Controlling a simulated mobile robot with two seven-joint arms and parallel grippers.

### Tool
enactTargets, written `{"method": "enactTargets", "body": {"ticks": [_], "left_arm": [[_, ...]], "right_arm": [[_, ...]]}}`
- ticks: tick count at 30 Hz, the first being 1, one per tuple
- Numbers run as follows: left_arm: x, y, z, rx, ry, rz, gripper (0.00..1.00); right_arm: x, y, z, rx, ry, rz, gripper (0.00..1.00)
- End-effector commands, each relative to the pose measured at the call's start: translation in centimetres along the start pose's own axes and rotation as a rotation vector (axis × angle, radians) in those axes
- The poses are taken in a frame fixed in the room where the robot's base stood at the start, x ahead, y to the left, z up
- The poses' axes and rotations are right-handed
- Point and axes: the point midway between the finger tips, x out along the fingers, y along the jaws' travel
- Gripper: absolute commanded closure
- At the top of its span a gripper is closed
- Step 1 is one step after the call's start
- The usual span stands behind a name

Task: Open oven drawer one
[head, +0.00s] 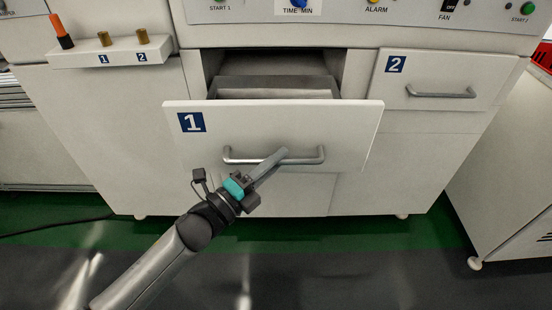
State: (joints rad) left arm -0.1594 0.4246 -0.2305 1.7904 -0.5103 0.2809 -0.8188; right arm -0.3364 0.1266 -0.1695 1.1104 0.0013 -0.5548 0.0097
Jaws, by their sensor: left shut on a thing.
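Oven drawer one (290,118) is a white front with a blue label "1" at its upper left. It stands pulled out from the cabinet, and part of its grey metal inside (275,84) shows behind the front. My left gripper (280,155) reaches up from the lower left and is shut on this handle, right of the handle's middle. The fingertips partly cover the handle there. My right gripper is not in view.
Drawer two (430,75) is closed at the right, with its own handle (441,93). A small ledge (75,57) at the upper left holds an orange-and-black tool (62,35) and two brass pieces. A control panel runs above. Open floor (330,265) lies in front.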

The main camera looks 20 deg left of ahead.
Motion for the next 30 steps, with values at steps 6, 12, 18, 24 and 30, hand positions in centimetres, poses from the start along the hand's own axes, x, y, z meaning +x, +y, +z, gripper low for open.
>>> {"method": "enactTargets", "body": {"ticks": [6,12,18,24,30], "left_arm": [[0.0,0.0,0.0,0.0,0.0,0.001,0.61],[0.0,0.0,0.0,0.0,0.0,0.001,0.53],[-0.3,0.0,0.0,-0.001,-0.001,0.002,0.53],[-2.4,0.0,0.0,-0.002,-0.001,0.004,0.53],[-5.9,0.0,0.0,-0.002,-0.001,0.005,0.53]], "right_arm": [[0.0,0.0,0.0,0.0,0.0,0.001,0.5],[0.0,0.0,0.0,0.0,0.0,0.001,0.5],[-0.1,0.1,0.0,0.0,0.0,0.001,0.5],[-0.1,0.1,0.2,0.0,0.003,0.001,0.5],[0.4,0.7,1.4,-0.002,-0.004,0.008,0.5]]}}
